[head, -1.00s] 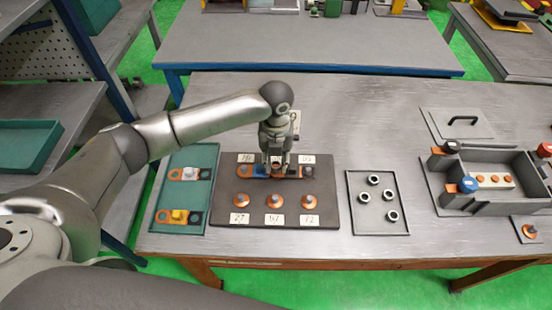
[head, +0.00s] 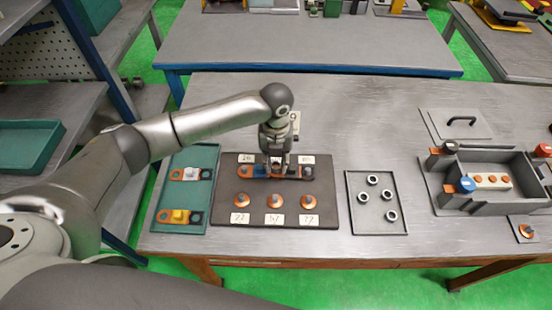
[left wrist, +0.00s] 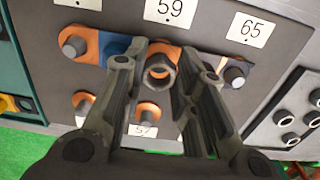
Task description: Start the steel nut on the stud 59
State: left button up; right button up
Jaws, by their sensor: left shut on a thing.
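My left gripper (head: 276,170) points down over the dark board (head: 226,215), at the middle of its upper row. In the left wrist view its two fingers (left wrist: 163,68) are closed on the steel nut (left wrist: 159,75), a grey ring with a dark hole. The nut lies over an orange lug (left wrist: 158,52) directly below the label 59 (left wrist: 170,10). The stud 59 is not distinguishable behind the nut, so I cannot tell whether they touch. My right gripper is out of view.
Stud 65 (left wrist: 235,76) stands to the right, another stud (left wrist: 73,46) to the left. A tray with several nuts (head: 352,226) lies right of the board. A teal tray (head: 160,222) holds parts at left. A grey box (head: 520,157) stands far right.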

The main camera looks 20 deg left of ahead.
pick_arm(q)
jog(key=shift+f, duration=0.7)
dwell(1.1)
jog(key=shift+s+p, duration=0.1)
jog(key=shift+p, duration=0.25)
jog(key=shift+f, duration=0.15)
dwell(0.7)
jog(key=m, duration=0.6)
jog(key=shift+s+d+f, duration=0.1)
jog(key=shift+s, duration=0.05)
jog(key=o, duration=1.1)
